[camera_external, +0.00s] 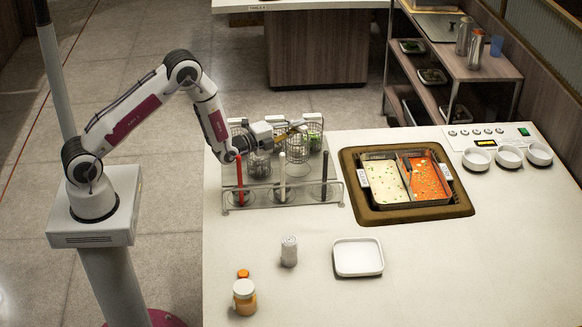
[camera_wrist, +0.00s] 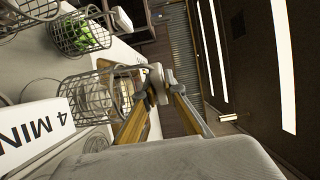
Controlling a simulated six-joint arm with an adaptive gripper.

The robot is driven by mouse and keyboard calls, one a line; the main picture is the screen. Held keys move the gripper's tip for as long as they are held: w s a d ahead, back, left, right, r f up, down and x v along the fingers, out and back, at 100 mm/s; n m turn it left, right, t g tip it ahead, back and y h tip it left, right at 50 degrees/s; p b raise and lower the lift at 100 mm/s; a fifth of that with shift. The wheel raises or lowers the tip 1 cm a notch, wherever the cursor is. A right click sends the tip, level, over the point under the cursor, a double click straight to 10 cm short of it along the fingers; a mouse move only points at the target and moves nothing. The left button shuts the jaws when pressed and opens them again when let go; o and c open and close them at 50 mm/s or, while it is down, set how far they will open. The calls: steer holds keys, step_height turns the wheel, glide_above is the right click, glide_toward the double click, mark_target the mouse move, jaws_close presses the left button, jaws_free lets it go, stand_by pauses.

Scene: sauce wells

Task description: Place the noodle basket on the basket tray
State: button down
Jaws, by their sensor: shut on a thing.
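My gripper (camera_external: 297,127) is over the back of the wire rack, shut on the grip of a wire noodle basket (camera_external: 298,150). In the wrist view the fingers (camera_wrist: 160,88) close on a grey grip piece beside the basket's rim. The wire basket (camera_wrist: 95,98) there has pale contents. In the external view it is still among the other baskets at the rack; whether its bottom is lifted clear cannot be told. A white square tray (camera_external: 358,270) lies empty on the counter, right of and in front of the rack; I cannot confirm it is the basket tray.
The rack (camera_external: 290,197) holds several baskets and red, white and black upright handles. A basket with greens (camera_wrist: 80,35) is close by. A two-part soup pot (camera_external: 405,210) is to the right. A jar (camera_external: 244,297) and a grey canister (camera_external: 289,251) stand in front.

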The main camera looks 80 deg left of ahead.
mark_target(298, 139)
steer(key=shift+f, duration=2.3)
